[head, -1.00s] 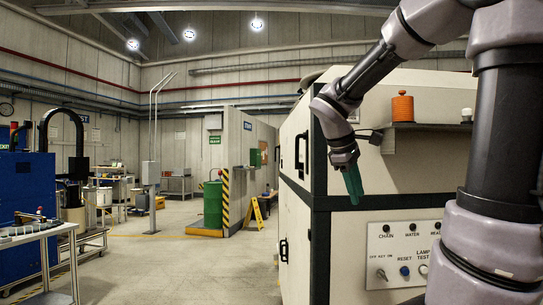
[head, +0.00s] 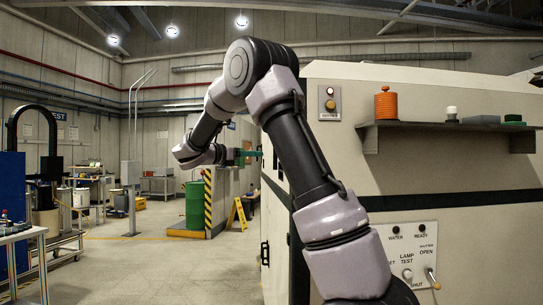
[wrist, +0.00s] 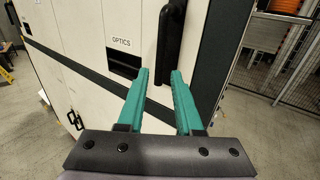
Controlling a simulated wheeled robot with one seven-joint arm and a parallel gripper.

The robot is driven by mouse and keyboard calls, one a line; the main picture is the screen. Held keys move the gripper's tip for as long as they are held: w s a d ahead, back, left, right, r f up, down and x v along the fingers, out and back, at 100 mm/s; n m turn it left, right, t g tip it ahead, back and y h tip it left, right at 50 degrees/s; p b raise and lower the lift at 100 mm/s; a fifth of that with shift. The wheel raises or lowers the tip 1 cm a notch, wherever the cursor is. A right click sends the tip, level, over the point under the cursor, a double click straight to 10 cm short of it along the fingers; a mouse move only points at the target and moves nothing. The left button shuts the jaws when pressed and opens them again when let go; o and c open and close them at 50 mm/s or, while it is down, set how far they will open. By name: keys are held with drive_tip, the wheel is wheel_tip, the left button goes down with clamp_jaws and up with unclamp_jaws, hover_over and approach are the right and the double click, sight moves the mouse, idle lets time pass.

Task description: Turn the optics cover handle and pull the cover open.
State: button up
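The white machine cabinet (head: 440,170) stands at the right in the head view. In the wrist view a panel lettered OPTICS (wrist: 121,42) has a dark recess below the lettering. A black upright handle (wrist: 170,42) sits to the right of that lettering. My gripper (wrist: 160,74) has two green fingers, spread apart with nothing between them. The fingertips point toward the lower end of the handle; I cannot tell whether they touch it. In the head view my gripper (head: 260,153) is beside the cabinet's left side, and my arm hides the handle.
More black handles (wrist: 75,120) are lower on the same cabinet side. A wire fence (wrist: 290,60) stands at the right in the wrist view. The aisle floor (head: 190,260) is clear.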

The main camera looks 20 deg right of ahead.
drive_tip(key=x, duration=1)
drive_tip(key=shift+d, duration=0.35)
clamp_jaws()
idle(0.9)
